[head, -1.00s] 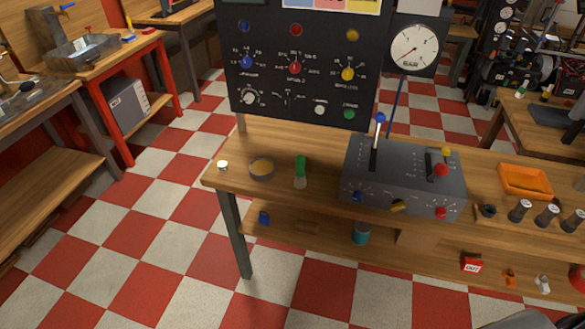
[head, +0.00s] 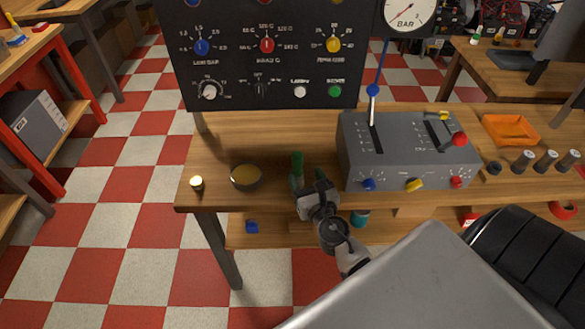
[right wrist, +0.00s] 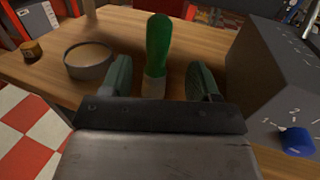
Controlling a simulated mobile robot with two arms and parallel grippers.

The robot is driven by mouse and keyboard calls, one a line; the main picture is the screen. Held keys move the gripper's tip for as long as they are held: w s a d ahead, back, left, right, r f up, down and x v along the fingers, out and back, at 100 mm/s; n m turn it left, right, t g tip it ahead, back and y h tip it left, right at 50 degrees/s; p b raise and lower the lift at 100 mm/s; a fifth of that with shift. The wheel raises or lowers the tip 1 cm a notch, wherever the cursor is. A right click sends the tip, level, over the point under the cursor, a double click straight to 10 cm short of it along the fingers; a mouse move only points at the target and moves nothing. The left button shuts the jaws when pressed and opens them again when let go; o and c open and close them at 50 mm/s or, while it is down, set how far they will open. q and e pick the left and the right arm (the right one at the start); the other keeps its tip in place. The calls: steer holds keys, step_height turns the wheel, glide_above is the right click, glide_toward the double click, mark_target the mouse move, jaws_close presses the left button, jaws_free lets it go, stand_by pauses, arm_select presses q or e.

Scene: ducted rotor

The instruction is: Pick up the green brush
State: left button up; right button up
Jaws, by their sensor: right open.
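The green brush (head: 297,162) stands on the wooden workbench, left of the grey control box. Only its green handle shows clearly in the head view; my right gripper hides its lower part. In the right wrist view the brush (right wrist: 158,48) appears upright, with a green handle and a pale lower part. My right gripper (head: 309,181) is open just in front of the brush. In the right wrist view its two fingers (right wrist: 163,82) stand left and right of the brush's pale lower part, with gaps on both sides. My left gripper is not in view.
A round tin (head: 246,177) and a small brass-coloured piece (head: 197,184) stand left of the brush. The grey control box (head: 405,155) with levers and knobs is close on the right. A black panel (head: 262,60) rises behind. Bare bench top lies behind the brush.

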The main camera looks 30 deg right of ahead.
mark_target(295, 160)
steer(key=x, duration=0.7)
steer(key=shift+w+f, duration=0.2)
steer(key=shift+w, duration=0.2)
steer(key=shift+a, duration=0.1)
steer(key=shift+c, duration=0.2)
steer(key=c, duration=1)
